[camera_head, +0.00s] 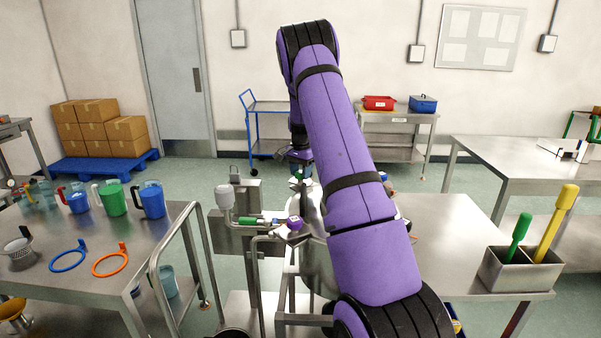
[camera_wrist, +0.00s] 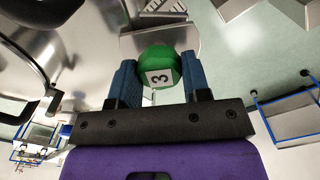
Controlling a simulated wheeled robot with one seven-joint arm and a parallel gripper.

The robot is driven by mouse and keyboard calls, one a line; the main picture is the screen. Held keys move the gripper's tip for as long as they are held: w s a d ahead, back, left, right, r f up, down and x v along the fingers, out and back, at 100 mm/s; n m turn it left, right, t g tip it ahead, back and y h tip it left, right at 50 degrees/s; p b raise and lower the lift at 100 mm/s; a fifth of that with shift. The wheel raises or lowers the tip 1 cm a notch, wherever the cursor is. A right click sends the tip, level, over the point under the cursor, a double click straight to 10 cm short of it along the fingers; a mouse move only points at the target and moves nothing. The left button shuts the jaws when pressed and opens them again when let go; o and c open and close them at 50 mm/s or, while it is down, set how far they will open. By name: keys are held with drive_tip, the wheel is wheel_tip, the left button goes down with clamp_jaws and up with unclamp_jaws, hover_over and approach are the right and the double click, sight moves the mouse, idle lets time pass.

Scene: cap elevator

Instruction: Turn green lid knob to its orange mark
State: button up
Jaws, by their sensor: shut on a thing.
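The green knob (camera_wrist: 157,58) sits between the two blue fingers of my gripper (camera_wrist: 157,72) in the wrist view. A steel surface (camera_wrist: 135,42) shows behind the knob. In the camera_head view my purple arm hides most of the steel vessel (camera_head: 316,262) and the knob cannot be made out clearly. I see no orange mark in either view.
A pipe with a green handle (camera_head: 247,220) and a purple part (camera_head: 294,223) stands just left of my arm. A steel rail (camera_head: 160,262) and a table with jugs (camera_head: 112,198) are at left. A holder (camera_head: 520,271) with green and yellow handles stands at right.

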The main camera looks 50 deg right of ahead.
sight(300, 172)
drive_tip(key=m, duration=0.4)
drive_tip(key=shift+m, duration=0.7)
drive_tip(key=o, duration=0.9)
wheel_tip(300, 172, up, 11)
drive_tip(key=shift+f, duration=0.1)
idle(0.5)
